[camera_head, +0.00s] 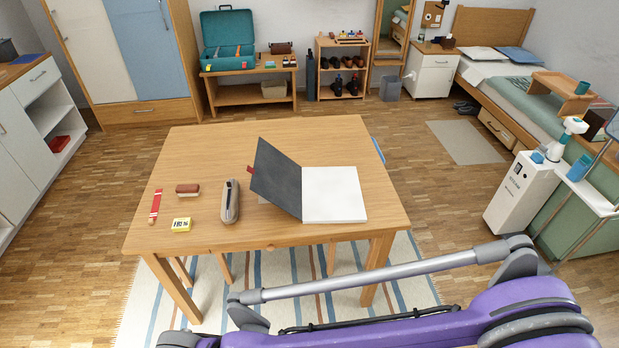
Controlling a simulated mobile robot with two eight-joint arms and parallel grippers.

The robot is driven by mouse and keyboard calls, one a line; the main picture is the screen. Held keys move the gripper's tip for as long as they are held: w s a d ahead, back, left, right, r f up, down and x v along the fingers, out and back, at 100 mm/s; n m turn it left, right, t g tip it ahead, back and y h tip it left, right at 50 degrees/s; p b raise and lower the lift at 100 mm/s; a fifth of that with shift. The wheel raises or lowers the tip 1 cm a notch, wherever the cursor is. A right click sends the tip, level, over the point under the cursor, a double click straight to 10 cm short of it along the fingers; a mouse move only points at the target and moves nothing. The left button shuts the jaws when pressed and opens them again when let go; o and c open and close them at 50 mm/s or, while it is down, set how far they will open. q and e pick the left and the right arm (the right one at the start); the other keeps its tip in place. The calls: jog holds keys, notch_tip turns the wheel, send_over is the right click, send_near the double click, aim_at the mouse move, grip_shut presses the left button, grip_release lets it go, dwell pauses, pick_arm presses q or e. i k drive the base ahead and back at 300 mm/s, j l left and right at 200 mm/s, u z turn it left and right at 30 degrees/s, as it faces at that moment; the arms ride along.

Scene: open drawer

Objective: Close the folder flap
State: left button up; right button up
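A folder lies on the wooden table (205,150). Its dark grey flap (276,180) stands open, tilted up and leaning to the left, with a small red tab (250,169) at its left edge. A white page or inner side (334,195) lies flat to the right of the flap's hinge. Purple and grey links of my own arm cross the bottom of the view, in front of the table. Neither gripper is in view, so I cannot see their state or where they are relative to the folder.
The back of the tabletop is clear. A blue chair part (378,150) shows at the right edge.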

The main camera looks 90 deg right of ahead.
aim_at(276, 177)
jog(key=z, duration=2.75)
jog(key=i+j+z, duration=0.45)
jog(key=i+j, duration=0.1)
